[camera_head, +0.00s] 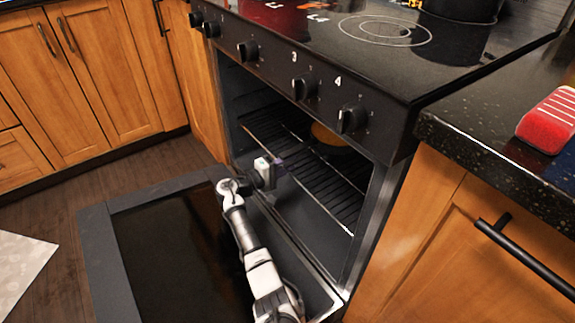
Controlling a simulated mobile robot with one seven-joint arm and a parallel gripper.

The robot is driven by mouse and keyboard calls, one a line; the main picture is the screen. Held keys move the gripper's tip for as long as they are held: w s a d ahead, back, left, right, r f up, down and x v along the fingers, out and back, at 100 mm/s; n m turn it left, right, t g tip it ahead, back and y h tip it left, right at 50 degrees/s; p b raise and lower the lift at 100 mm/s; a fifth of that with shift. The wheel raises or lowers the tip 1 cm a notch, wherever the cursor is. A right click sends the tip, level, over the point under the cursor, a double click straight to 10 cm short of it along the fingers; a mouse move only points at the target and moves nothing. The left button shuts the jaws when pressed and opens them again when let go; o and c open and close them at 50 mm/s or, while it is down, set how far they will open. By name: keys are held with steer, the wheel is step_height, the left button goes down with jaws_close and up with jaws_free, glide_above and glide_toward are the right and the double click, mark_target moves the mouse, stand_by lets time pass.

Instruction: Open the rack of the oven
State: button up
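The oven (228,105) stands in the middle with its door (97,243) folded down flat and its cavity open. A wire rack (332,190) sits inside the oven, with its front edge near the opening. A round orange-brown item (325,134) shows on or near the rack towards the back; I cannot tell what it is. My gripper (279,166) is at the oven opening, at the left part of the rack's front edge. The fingertips are small and partly hidden, so I cannot tell whether they are open or touching the rack. My arm reaches over the lowered door.
Control knobs (303,88) line the panel above the opening. A dark pot (462,8) stands on the cooktop (385,32). A red sponge-like item (549,121) lies on the right counter (462,118). A cabinet handle (527,258) juts out at right. Free floor (120,170) lies at left.

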steer(key=shift+w+d, duration=0.1)
jaws_close()
stand_by(0.5)
